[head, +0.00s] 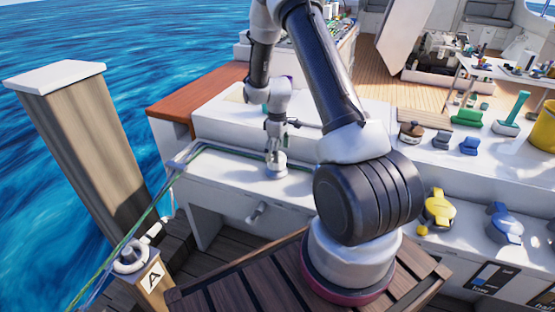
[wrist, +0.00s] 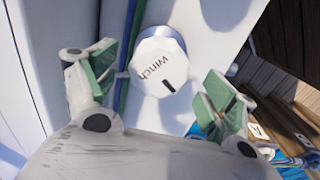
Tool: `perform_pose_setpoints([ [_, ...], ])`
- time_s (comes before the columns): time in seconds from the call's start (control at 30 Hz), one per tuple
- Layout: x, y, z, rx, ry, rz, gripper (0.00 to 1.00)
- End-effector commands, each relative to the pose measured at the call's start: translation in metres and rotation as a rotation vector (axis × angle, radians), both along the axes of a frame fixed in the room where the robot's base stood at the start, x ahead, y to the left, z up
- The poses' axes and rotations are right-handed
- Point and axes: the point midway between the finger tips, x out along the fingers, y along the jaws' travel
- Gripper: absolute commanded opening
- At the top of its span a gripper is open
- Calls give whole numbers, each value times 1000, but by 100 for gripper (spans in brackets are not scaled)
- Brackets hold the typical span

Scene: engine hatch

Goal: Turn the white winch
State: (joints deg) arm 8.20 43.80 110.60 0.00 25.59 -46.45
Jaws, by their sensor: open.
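The white winch (wrist: 158,58) is a faceted round knob with the word "winch" and a dark mark on its face. In the head view the winch (head: 276,170) stands on the white ledge of the boat. My gripper (head: 275,148) points down right over it. In the wrist view my gripper (wrist: 164,82) is open, with one green-padded finger on each side of the knob.
Green and blue lines (head: 225,149) run along the ledge close beside the winch. A wooden post (head: 85,150) stands at left. Yellow (head: 437,210) and blue (head: 503,223) fittings sit on the lower ledge at right.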

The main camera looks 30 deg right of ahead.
Motion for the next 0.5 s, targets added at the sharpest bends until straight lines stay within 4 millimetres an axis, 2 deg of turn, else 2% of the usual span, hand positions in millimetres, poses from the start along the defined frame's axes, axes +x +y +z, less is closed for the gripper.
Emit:
perform_pose_setpoints([
  [0.03, -1, 0, -10, 0, 1, 0, 84],
  [0.2, 0, 0, -31, 0, 1, -1, 84],
  [0.5, 0, 0, -39, 0, 0, -2, 84],
])
